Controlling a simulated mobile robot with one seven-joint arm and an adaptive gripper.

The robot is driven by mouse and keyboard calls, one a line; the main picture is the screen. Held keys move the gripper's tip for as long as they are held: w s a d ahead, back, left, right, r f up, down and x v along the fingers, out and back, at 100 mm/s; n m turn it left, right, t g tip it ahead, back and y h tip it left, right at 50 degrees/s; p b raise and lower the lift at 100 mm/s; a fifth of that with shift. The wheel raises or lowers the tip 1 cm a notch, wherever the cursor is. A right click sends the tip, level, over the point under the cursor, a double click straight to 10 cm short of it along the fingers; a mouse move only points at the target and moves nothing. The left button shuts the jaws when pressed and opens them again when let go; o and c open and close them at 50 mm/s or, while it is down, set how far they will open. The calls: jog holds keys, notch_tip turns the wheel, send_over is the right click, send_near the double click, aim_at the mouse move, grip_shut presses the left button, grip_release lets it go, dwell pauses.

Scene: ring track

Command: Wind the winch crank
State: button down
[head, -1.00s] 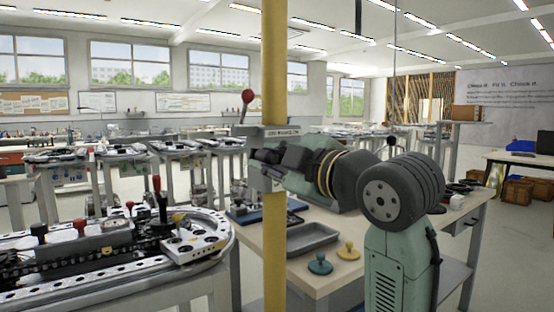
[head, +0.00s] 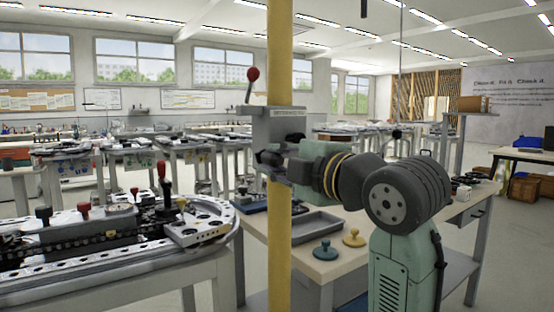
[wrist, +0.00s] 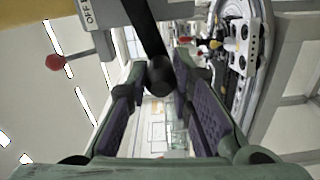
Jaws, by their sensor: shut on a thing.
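The winch is a grey box (head: 275,122) with a small label plate, mounted on a yellow post (head: 281,60). A lever with a red knob (head: 253,74) stands up from its left side; this knob also shows at the left of the wrist view (wrist: 55,62). The crank is a black bar with a round end (wrist: 159,75), running down from the top of the wrist view. My gripper (wrist: 168,95) is shut on the crank's handle, with one purple-padded finger on each side. In the head view my gripper (head: 272,163) is just below the box, partly behind the post, and hides the handle.
At left, a ring track table (head: 110,255) comes close to the post. Open floor lies to the right.

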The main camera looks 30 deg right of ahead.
jog(key=c, duration=1.4)
grip_release()
jog(key=s, duration=0.8)
jog(key=s+d, duration=0.1)
jog(key=s, duration=0.3)
